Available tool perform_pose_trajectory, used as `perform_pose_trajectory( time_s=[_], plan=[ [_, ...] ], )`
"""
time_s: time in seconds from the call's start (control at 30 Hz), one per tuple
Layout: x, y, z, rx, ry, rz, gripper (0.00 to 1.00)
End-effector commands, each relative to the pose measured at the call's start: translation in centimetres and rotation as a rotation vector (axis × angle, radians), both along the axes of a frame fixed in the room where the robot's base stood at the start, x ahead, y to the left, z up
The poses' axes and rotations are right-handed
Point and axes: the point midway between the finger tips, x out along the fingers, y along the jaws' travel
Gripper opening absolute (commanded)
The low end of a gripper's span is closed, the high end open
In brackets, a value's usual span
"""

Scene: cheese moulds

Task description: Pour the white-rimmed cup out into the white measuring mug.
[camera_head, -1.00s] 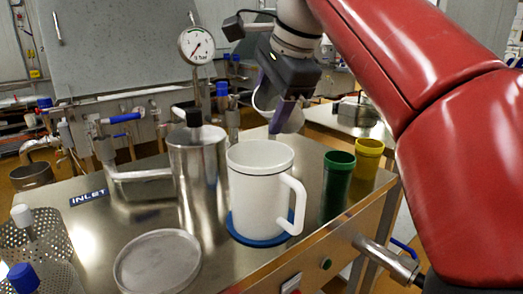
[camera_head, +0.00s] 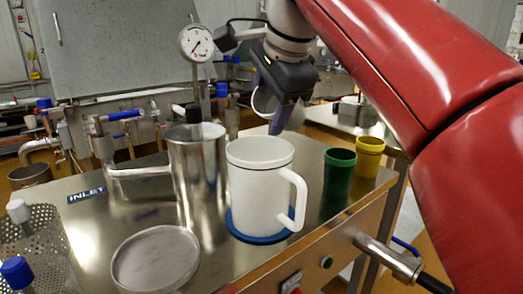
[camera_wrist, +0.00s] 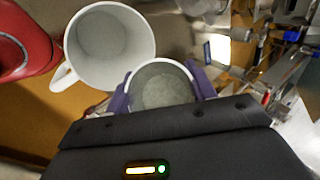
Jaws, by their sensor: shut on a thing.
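The white measuring mug (camera_head: 257,190) stands upright on a blue round mat (camera_head: 233,225) on the steel bench, its handle to the right. In the wrist view the mug (camera_wrist: 85,72) shows its open mouth and pale inside, left of the held cup. My gripper (camera_wrist: 160,88) has purple fingers shut on both sides of the white-rimmed cup (camera_wrist: 163,88). I look into this cup's mouth and see a grey, speckled inside; I cannot tell its contents. In the head view my gripper (camera_head: 280,120) is above and behind the mug's rim, and the cup is mostly hidden.
A tall steel vessel (camera_head: 198,175) stands close left of the mug. A green cup (camera_head: 338,180) and a yellow cup (camera_head: 368,158) stand to its right. A round steel lid (camera_head: 155,258) lies front left. A dial gauge (camera_head: 196,42) rises behind.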

Motion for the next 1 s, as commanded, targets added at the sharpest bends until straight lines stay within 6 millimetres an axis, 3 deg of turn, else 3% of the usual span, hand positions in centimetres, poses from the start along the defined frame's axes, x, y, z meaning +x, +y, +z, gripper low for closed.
perform_pose_trajectory(
  time_s=[1.0],
  plan=[
    [-0.11,0.13,0.22,-0.09,-0.105,0.002,0.29]
  ],
)
